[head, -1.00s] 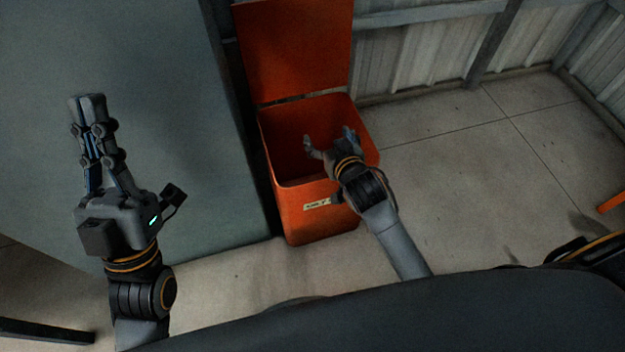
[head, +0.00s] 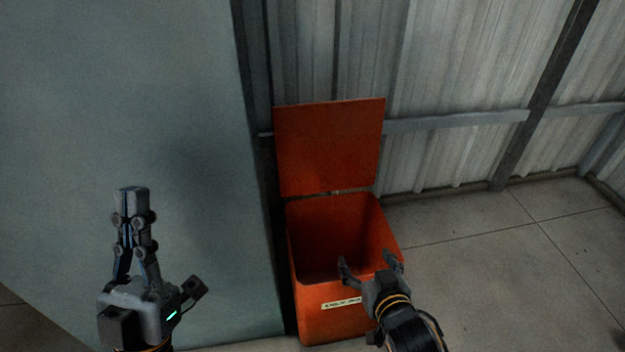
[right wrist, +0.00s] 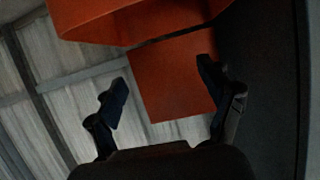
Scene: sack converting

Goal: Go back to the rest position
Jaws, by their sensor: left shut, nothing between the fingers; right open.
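My left gripper (head: 131,192) is shut and empty, held upright at the lower left in front of the grey-green panel. My right gripper (head: 369,262) is open, with its fingers apart and nothing between them, at the front right part of the orange bin (head: 312,312) in the head view. In the right wrist view, the open right gripper (right wrist: 165,92) shows its two fingers spread, with the orange lid (right wrist: 175,80) beyond them and part of the bin (right wrist: 120,20) at the top.
The bin's lid (head: 330,148) stands open against the corrugated wall (head: 460,75). A label (head: 340,302), partly hidden, is on the bin's front. A large grey-green panel (head: 200,130) stands left of the bin. Bare concrete floor (head: 500,260) lies to the right.

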